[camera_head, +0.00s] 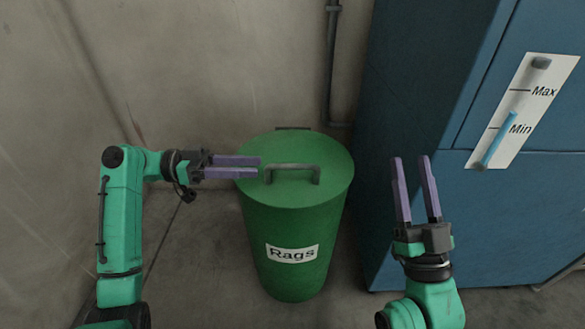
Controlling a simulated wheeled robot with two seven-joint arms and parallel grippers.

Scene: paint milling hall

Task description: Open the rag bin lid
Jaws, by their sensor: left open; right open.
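The green rag bin (293,225) stands upright on the floor near the wall, with a white "Rags" label on its front. Its round green lid (320,155) lies shut on top, with a dark hinge at the back edge. A grey bar handle (293,167) rises from the lid. My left gripper (259,167) is open, its purple fingers pointing right over the lid's left part, with the tips just left of the handle. Whether they touch the lid is unclear. My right gripper (410,158) is open and empty, pointing up the picture, to the right of the bin.
A large blue cabinet (420,90) stands at the right, with a Max/Min level gauge (522,110). A concrete wall (210,70) with a dark pipe (331,60) is behind the bin. Bare floor (195,270) shows left of the bin.

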